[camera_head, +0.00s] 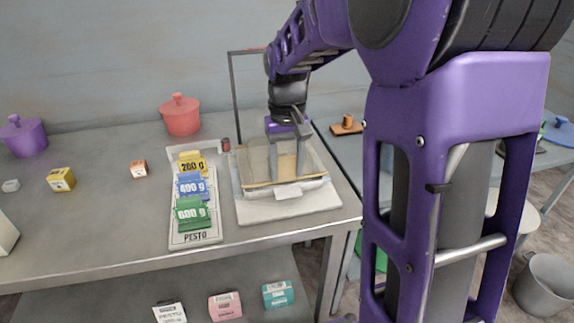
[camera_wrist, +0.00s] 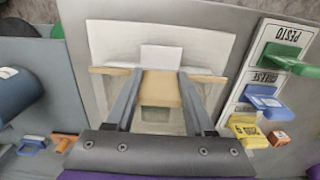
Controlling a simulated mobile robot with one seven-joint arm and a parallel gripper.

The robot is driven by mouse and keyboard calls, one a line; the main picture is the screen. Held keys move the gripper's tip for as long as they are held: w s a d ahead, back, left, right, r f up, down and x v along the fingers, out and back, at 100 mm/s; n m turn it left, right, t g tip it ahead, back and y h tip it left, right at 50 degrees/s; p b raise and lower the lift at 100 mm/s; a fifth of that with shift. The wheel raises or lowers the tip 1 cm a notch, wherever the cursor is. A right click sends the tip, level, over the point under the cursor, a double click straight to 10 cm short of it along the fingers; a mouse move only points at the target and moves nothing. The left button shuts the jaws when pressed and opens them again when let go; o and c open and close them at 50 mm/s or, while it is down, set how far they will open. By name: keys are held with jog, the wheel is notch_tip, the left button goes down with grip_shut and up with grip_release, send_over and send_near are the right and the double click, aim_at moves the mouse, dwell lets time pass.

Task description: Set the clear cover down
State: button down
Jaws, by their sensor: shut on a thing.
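The clear cover (camera_head: 258,163) is a see-through box with tan edging, above the white base (camera_head: 247,214) on the table. My gripper (camera_head: 287,164) points down from above and is shut on the cover's tan middle part. In the wrist view, my gripper's fingers (camera_wrist: 161,76) flank the tan block, and the cover's tan edge (camera_wrist: 103,71) shows on both sides. Whether the cover touches the base or hangs just above it, I cannot tell. The base also shows pale in the wrist view (camera_wrist: 108,40).
A PESTO rack (camera_head: 196,239) with yellow, blue and green weight blocks stands just left of the base. A thin dark frame post (camera_head: 235,95) rises behind it. A red pot (camera_head: 180,115) and a purple pot (camera_head: 24,137) stand farther back.

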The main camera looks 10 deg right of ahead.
jog(key=shift+c, duration=1.3)
grip_release()
notch_tip(320, 180, up, 13)
jog(key=p, duration=0.3)
